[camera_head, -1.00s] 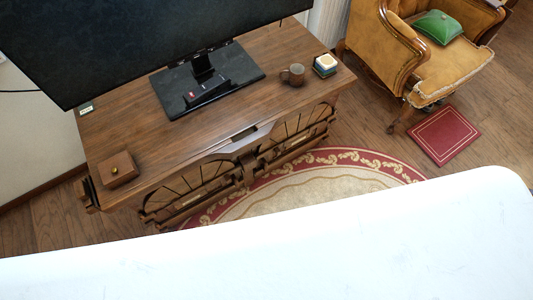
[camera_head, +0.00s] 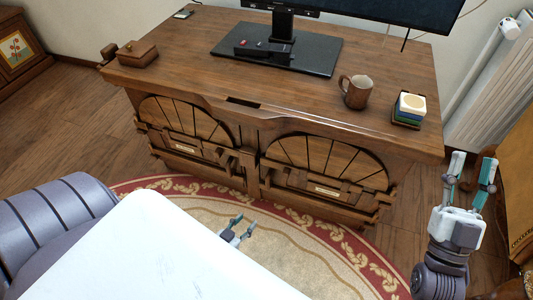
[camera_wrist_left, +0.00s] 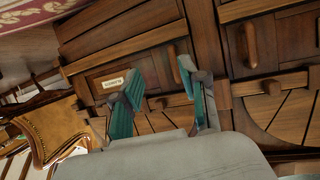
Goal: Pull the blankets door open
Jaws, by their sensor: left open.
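The brown wooden cabinet (camera_head: 300,110) has two arched, slatted doors, a left door (camera_head: 190,135) and a right door (camera_head: 325,165). Both look shut. Each has a small pale label too small to read surely, so I cannot tell which is the blankets door. My left gripper (camera_head: 245,222) is open and empty, low in front of the cabinet and apart from it. In the left wrist view the open fingers (camera_wrist_left: 160,74) point at the cabinet front, with a label (camera_wrist_left: 113,83) and a vertical wooden handle (camera_wrist_left: 176,65) beyond. My right gripper (camera_head: 474,160) is open and empty, right of the cabinet.
A mug (camera_head: 356,91), a stack of coasters (camera_head: 409,108), a small wooden box (camera_head: 138,54) and a monitor (camera_head: 380,12) stand on the cabinet top. A patterned rug (camera_head: 300,250) lies in front. A radiator (camera_head: 490,110) is at the right.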

